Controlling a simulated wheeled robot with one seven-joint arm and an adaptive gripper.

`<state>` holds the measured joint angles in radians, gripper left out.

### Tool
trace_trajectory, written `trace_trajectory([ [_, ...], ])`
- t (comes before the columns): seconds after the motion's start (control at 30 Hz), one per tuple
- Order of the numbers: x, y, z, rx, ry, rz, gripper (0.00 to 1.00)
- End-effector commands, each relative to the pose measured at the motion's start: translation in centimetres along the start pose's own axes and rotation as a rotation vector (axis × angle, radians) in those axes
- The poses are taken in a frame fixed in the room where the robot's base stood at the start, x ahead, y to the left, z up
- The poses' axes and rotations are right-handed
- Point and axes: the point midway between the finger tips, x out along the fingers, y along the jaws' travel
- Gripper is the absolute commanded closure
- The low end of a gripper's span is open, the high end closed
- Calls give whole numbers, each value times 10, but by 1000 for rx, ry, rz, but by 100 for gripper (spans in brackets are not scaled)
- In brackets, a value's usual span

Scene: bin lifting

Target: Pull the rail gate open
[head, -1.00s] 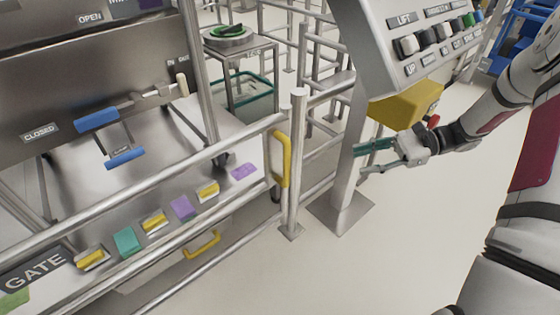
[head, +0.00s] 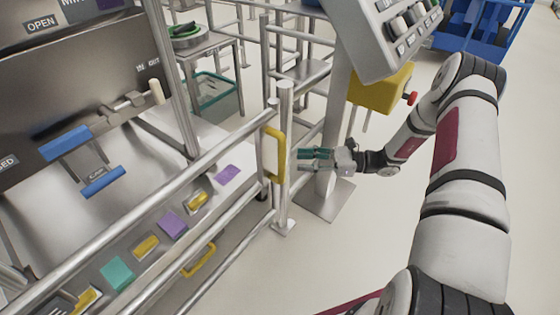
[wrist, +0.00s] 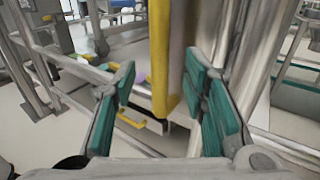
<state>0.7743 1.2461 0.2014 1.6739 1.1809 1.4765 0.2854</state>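The yellow gate handle (head: 282,156) is an upright bar at the right end of the rail gate (head: 150,187), beside a steel post (head: 286,200). The gate's end stands close to that post. My gripper (head: 306,161) is just right of the handle, fingers pointing left toward it. In the wrist view, my gripper (wrist: 165,85) is open, with green pads on both fingers. The yellow handle (wrist: 159,60) shows upright between the two fingers, ahead of them. I see no contact, and the exact gap cannot be told.
A control console (head: 385,35) on a column stands behind my gripper, with a yellow box (head: 380,85) and red button. Behind the gate are a steel bin with blue handles (head: 68,141) and several coloured blocks. A blue cart (head: 480,25) stands far back. Floor at right is clear.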

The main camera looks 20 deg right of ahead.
Motion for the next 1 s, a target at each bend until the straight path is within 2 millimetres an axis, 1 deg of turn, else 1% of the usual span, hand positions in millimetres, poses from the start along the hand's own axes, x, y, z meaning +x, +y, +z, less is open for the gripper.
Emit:
trace_trajectory([
  [0.03,12,0,-1,-1,0,4,60],
  [0.2,42,0,-1,-1,0,3,60],
  [0.3,57,0,-1,-2,1,2,60],
  [0.4,67,0,0,-2,0,2,60],
  [0.57,74,0,0,-2,0,1,60],
  [0.83,75,0,0,-2,0,0,60],
  [0.87,75,0,0,-2,0,0,67],
  [0.9,75,0,0,-2,0,0,76],
  [0.97,75,0,0,-2,0,0,90],
  [1.0,75,0,0,-2,0,0,99],
])
